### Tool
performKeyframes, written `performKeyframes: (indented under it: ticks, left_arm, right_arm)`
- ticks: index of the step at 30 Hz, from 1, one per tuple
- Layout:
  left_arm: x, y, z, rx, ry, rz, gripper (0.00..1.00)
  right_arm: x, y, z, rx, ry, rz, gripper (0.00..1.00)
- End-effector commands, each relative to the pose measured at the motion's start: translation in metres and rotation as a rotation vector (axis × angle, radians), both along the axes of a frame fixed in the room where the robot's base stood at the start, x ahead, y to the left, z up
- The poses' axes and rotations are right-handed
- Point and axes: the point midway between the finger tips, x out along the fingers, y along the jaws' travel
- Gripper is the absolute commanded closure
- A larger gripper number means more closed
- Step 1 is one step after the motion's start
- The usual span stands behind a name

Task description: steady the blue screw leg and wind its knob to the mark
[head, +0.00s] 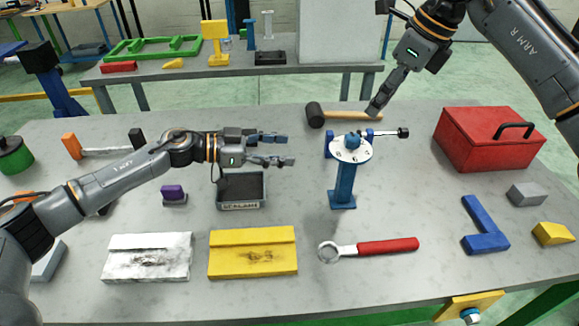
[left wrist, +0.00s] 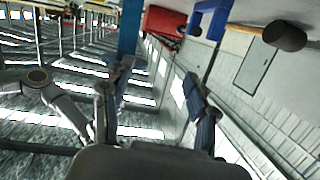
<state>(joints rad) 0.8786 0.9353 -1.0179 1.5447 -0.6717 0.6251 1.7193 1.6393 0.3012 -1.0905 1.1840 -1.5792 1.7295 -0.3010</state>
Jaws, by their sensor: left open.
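The blue screw leg (head: 343,187) stands upright on the bench, right of the middle. A round white dial plate (head: 350,150) with dark marks sits on its top. A crank-like knob with a black end (head: 403,132) sticks out to the right above the dial. My left gripper (head: 277,150) is open and empty, left of the leg and apart from it, fingers pointing right. In the left wrist view its fingers (left wrist: 160,105) are spread, with blue parts at the top. My right gripper (head: 379,103) hangs above and behind the knob; its fingers overlap, so their gap is hidden.
A mallet (head: 315,115) lies behind the leg, its handle near my right gripper. A red toolbox (head: 490,140) stands at right. A dark tray (head: 241,206) lies below my left gripper.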

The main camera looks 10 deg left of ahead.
Motion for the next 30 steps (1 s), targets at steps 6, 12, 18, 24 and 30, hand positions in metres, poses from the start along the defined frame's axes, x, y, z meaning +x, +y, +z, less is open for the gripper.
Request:
performKeyframes:
  ticks: [6,12,18,24,30]
  left_arm:
    - [-0.028,-0.028,-0.018,0.064,0.079,-0.115,0.42]
    - [-0.028,-0.045,-0.026,0.072,0.093,-0.131,0.42]
    - [-0.017,-0.078,-0.036,0.070,0.091,-0.131,0.42]
    - [-0.006,-0.114,-0.048,0.070,0.091,-0.130,0.42]
    - [0.004,-0.141,-0.057,0.071,0.092,-0.126,0.42]
  right_arm:
    - [0.000,0.000,0.000,0.000,0.000,0.000,0.62]
    - [0.000,0.000,0.000,0.000,0.000,0.000,0.62]
    - [0.000,0.000,0.000,0.000,0.000,0.000,0.62]
    - [0.000,0.000,0.000,0.000,0.000,0.000,0.62]
    - [0.000,0.000,0.000,0.000,0.000,0.000,0.62]
